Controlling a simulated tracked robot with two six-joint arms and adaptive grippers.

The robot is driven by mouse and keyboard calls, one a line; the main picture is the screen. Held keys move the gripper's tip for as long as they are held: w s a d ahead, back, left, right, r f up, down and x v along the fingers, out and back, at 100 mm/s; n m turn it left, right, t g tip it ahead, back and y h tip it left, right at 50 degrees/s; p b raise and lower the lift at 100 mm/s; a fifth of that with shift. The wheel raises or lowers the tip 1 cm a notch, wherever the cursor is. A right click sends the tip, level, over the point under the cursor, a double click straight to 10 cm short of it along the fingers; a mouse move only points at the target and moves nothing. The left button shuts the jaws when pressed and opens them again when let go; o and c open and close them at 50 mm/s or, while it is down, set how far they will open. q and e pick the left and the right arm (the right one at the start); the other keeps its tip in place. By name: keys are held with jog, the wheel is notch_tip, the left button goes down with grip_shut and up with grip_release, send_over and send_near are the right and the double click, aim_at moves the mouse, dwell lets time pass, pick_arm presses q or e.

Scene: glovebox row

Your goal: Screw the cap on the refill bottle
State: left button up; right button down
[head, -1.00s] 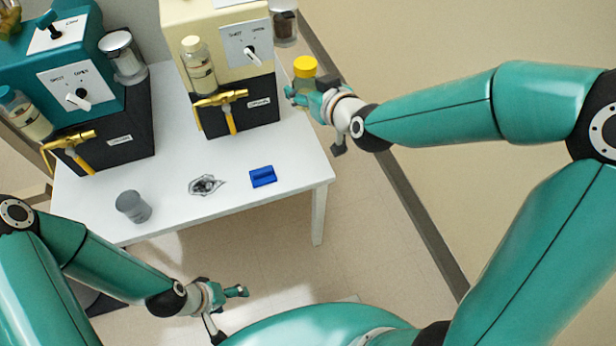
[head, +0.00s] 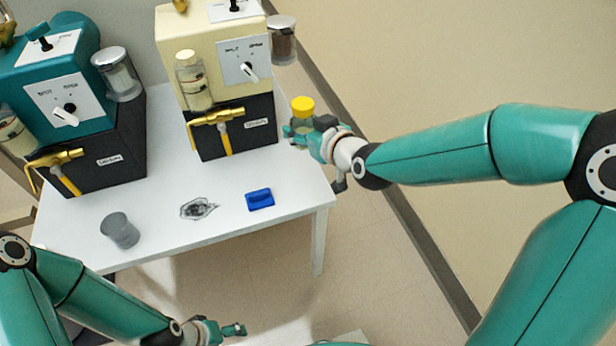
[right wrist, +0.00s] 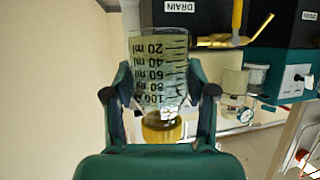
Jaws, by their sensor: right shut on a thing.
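My right gripper (head: 308,127) is shut on a clear bottle, held in the air just past the table's right edge. A yellow cap (head: 302,106) shows on top of the bottle in the head view. In the right wrist view the clear bottle (right wrist: 158,62), with black millilitre marks, sits between the two fingers of the right gripper (right wrist: 160,95). The yellow cap (right wrist: 161,127) shows at its lower end in that picture. How tightly the cap sits cannot be told. My left gripper (head: 232,329) is low in the head view, away from the table; its jaws are unclear.
A cream machine (head: 215,50) and a teal machine (head: 70,85) stand on the white table (head: 165,225), with bottles, jars and brass taps. Floor to the right is clear.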

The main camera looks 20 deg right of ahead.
notch_tip(320, 180, down, 10)
jog(key=shift+f+b, duration=0.15)
jog(key=shift+b, duration=1.05)
jog(key=shift+f+b, duration=0.6)
jog(key=shift+f, duration=1.5)
jog(key=shift+f, duration=0.15)
jog(key=shift+c, duration=1.8)
grip_release()
